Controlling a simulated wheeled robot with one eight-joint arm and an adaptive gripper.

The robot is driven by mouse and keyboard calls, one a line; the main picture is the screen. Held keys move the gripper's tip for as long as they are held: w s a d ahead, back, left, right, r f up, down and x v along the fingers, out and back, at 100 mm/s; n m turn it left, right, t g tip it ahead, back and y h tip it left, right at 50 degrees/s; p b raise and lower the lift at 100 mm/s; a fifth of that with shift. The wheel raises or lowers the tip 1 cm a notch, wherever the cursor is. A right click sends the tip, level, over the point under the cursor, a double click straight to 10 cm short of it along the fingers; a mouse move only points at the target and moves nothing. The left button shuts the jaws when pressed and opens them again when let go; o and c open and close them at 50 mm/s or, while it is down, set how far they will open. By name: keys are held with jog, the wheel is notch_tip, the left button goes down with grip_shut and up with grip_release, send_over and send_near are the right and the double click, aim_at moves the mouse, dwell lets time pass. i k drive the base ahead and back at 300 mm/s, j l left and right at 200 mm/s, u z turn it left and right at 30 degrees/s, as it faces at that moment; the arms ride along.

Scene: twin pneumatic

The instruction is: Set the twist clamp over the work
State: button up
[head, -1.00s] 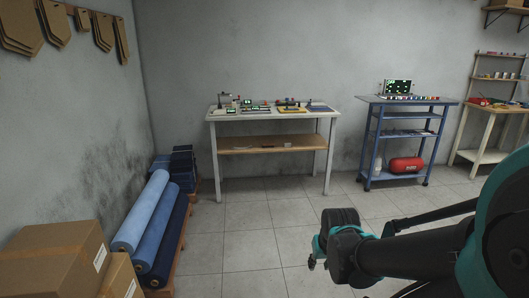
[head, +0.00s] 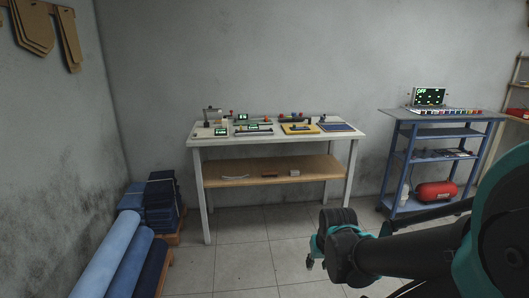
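A white-topped workbench (head: 275,139) stands against the back wall with several small devices on top. A grey post with a side arm (head: 208,115) stands at its left end; whether this is the twist clamp is too small to tell. A yellow plate (head: 300,129) with a dark part on it lies right of the middle, beside a flat blue pad (head: 337,127). The work under the clamp cannot be made out. My gripper (head: 314,258), dark and teal, is at lower right, well in front of the bench and apart from it. Its fingers are mostly hidden.
Blue fabric rolls (head: 122,260) and a stack of dark blue folded cloth (head: 162,203) lie on the left. A blue cart (head: 443,116) with a lit screen (head: 430,97) and a red tank (head: 436,191) stands at right. Tiled floor (head: 240,265) before the bench is clear.

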aim_at(293, 117)
jog(key=i, duration=1.9)
